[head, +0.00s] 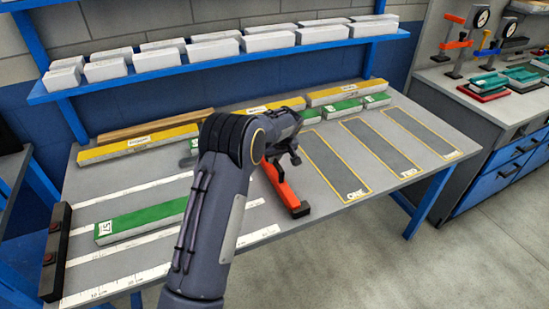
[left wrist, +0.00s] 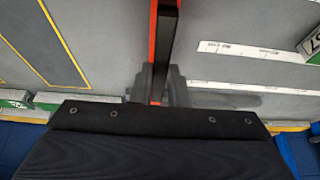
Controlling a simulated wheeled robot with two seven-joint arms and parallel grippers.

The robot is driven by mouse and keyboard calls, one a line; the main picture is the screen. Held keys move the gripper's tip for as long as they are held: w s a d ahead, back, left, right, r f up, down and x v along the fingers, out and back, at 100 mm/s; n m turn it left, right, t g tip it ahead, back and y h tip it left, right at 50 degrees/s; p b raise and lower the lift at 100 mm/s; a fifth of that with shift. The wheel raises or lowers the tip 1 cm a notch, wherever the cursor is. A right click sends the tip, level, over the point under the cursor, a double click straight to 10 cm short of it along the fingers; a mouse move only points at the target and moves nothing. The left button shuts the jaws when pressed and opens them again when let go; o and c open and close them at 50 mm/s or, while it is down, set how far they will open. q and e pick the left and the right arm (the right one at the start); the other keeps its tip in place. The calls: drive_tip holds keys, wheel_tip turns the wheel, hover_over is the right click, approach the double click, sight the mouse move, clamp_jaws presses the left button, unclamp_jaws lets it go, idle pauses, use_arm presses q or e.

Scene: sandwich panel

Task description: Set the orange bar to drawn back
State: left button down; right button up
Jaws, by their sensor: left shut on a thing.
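The orange bar (head: 281,187) lies on the grey workbench and runs toward the bench's front edge, with a dark block at its near end. My left gripper (head: 284,157) is over the bar's far part and is shut on it; my arm and wrist hide the far end. In the left wrist view, the bar (left wrist: 153,48) shows as an orange strip beside a black strip, passing between the fingers of my left gripper (left wrist: 161,88). The black wrist housing covers the lower part of that view. My right gripper is not in view.
A green block (head: 140,222) lies on white ruled strips at left. Yellow-topped bars (head: 140,146) and smaller green blocks line the back. Outlined bays (head: 335,165) at right are empty. A shelf (head: 215,62) with white boxes hangs behind; a side bench (head: 490,120) holds clamps.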

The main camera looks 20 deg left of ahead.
use_arm(q)
drive_tip(key=shift+w+d, duration=0.15)
drive_tip(key=shift+d, duration=0.05)
drive_tip(key=c, duration=1.4)
unclamp_jaws()
drive_tip(key=shift+w+d, duration=0.1)
drive_tip(key=shift+r, duration=0.15)
drive_tip(key=b+v, duration=0.1)
drive_tip(key=v, duration=0.6)
drive_tip(key=shift+s+r, duration=0.2)
drive_tip(key=shift+r, duration=0.05)
